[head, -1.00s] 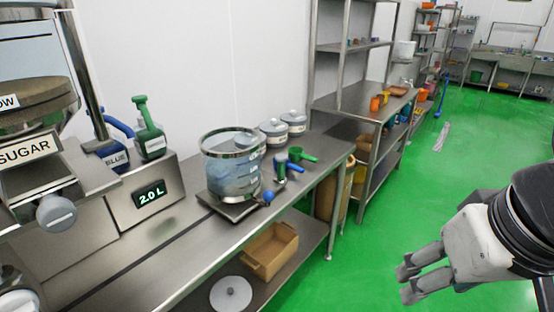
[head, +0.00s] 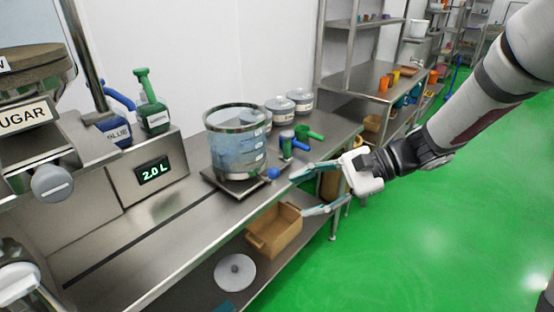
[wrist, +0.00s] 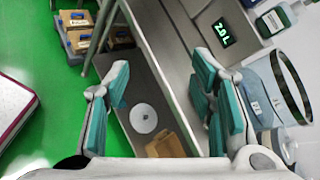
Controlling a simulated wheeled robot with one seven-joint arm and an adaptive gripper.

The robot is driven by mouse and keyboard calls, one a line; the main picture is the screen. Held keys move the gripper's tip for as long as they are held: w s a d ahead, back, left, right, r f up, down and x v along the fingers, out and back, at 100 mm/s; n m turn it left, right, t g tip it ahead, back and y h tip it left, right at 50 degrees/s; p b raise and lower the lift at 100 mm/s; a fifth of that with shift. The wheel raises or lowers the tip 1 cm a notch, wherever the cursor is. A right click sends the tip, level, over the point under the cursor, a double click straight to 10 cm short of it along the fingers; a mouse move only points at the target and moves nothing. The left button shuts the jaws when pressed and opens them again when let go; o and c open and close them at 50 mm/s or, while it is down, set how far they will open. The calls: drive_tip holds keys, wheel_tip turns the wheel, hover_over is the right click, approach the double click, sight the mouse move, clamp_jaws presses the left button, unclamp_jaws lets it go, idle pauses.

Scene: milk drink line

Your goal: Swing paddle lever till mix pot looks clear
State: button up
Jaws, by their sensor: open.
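The mix pot (head: 236,152) is a clear vessel with a metal rim, standing on a dark plate on the steel bench. Its contents look bluish; how evenly they are mixed is hard to tell. A blue ball knob (head: 273,174), apparently the paddle lever's end, sticks out at the pot's lower right. My gripper (head: 298,194) is open and empty, just right of the knob, its upper fingertip close to it. Contact cannot be told. In the wrist view my gripper (wrist: 163,82) has teal pads spread wide, with the pot (wrist: 262,88) to the right; I cannot make out the knob there.
A display (head: 154,171) reads 2.0 L at left. A cardboard box (head: 275,232) and a white disc (head: 235,270) are on the lower shelf. Green floor is free at right.

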drive_tip(key=w+d+f+m+t+y, duration=0.1)
drive_tip(key=w+f+m+t+y, duration=0.2)
drive_tip(key=w+f+m, duration=0.45)
drive_tip(key=m+t, duration=0.3)
drive_tip(key=t, duration=0.2)
approach(274, 172)
drive_tip(key=shift+y, duration=0.3)
drive_tip(key=x, duration=0.3)
drive_tip(key=f+x, duration=0.1)
drive_tip(key=x, duration=0.3)
drive_tip(key=w+x, duration=0.1)
drive_tip(key=x, duration=0.2)
drive_tip(key=shift+w+f+b, duration=0.2)
drive_tip(key=shift+f+b, duration=0.1)
drive_tip(key=shift+b, duration=0.05)
clamp_jaws()
